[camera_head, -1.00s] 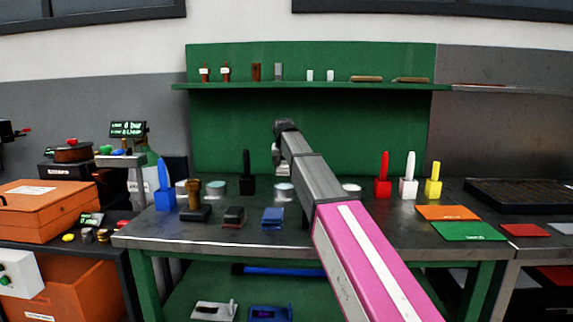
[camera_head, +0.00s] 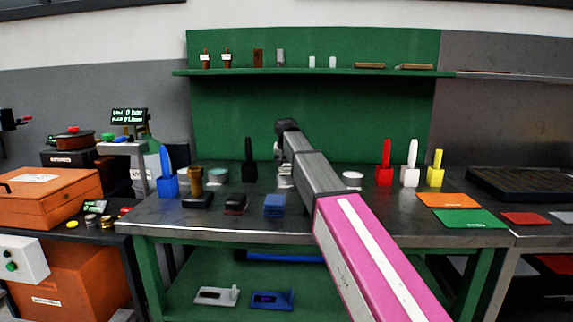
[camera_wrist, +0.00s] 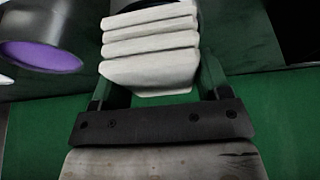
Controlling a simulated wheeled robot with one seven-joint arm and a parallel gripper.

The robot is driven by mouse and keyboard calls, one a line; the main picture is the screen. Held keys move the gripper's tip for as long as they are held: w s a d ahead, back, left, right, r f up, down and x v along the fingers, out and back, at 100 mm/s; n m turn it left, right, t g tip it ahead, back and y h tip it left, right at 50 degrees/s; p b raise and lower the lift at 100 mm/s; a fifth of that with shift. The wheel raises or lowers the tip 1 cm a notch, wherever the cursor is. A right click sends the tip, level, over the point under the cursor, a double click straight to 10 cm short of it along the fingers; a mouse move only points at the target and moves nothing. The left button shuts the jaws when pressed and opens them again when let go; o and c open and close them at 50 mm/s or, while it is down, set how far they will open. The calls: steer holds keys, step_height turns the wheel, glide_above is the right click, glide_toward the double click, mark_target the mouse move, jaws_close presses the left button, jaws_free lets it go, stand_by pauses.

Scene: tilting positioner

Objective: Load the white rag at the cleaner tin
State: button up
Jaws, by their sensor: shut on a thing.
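The white rag (camera_wrist: 150,45) is a folded, layered pad in the wrist view. My gripper (camera_wrist: 156,80) is shut on it, with one dark finger on each side. A round dark tin with purple inside (camera_wrist: 40,55) stands at the upper left of the wrist view, apart from the rag. In the head view, short round tins stand on the bench, one left (camera_head: 218,175) and one right (camera_head: 352,179) of my arm. Another is partly hidden by it. I cannot tell which is the cleaner tin. My gripper (camera_head: 281,152) is mostly hidden behind my arm there.
Blue (camera_head: 167,184), black (camera_head: 249,172), red (camera_head: 384,175), white (camera_head: 410,175) and yellow (camera_head: 436,176) holders stand on the bench. Small blocks (camera_head: 274,205) lie in front. Orange (camera_head: 447,200) and green (camera_head: 455,219) mats lie flat at right. A green shelf (camera_head: 320,72) runs above.

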mark_target(286, 162)
steer(key=shift+f, duration=0.6)
stand_by(1.7)
steer(key=shift+r, duration=3.55)
